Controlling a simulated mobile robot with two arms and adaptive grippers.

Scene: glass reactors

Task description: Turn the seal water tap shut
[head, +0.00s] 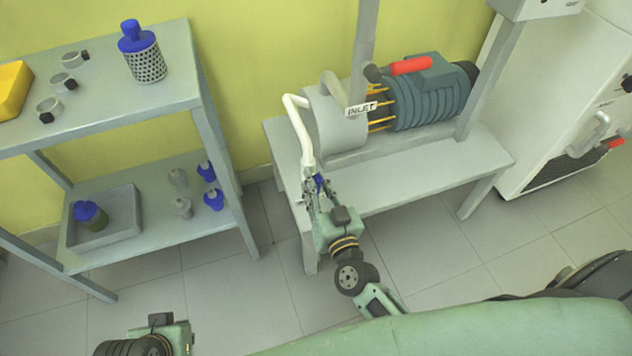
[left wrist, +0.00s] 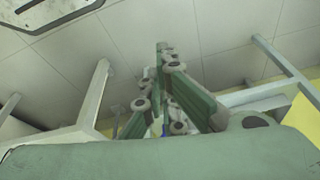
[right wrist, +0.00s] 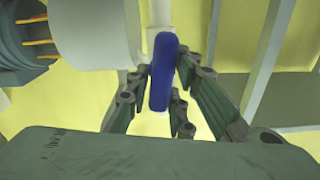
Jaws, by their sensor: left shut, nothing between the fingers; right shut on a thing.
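The seal water tap's blue handle (right wrist: 162,72) stands upright between the fingers of my right gripper (right wrist: 160,80) in the right wrist view. That gripper is shut on the handle. In the head view the blue handle (head: 319,182) is a small patch, mostly hidden by my right gripper (head: 316,188). The tap hangs at the lower end of a white bent pipe (head: 304,138) beside the pump's grey round housing (head: 338,122). My left gripper (left wrist: 164,55) is shut and empty in the left wrist view. In the head view, only part of my left arm shows at the bottom left.
A grey shelf (head: 110,110) with bottles and clamps stands at left. A white cabinet (head: 570,95) stands at right. The tiled floor (head: 220,285) between is free.

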